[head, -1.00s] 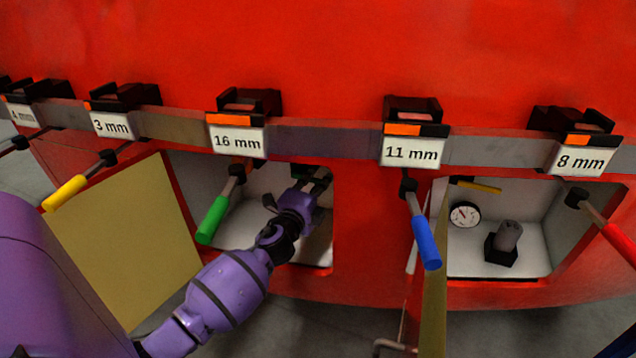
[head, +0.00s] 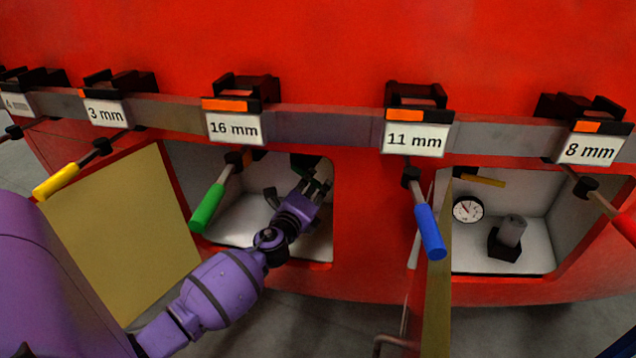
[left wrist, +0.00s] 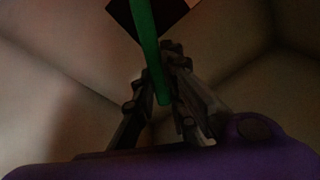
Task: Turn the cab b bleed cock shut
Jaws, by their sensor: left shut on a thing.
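A bleed cock with a green lever (left wrist: 152,55) on a dark square body (left wrist: 180,12) shows in the left wrist view. In the head view it is mostly hidden in shadow at the top of the left compartment (head: 225,232). No cab letter is readable. My left gripper (head: 318,186) reaches into that compartment from below. Its fingers (left wrist: 163,98) are shut on the green lever, which runs down between them. The right compartment (head: 480,257) holds another cock with a yellow lever (head: 484,181). My right gripper is out of view.
A tan door (head: 120,235) hangs open left of the left compartment; another door (head: 437,290) stands edge-on beside the right one. Green (head: 207,208) and blue (head: 429,232) tool handles hang in front.

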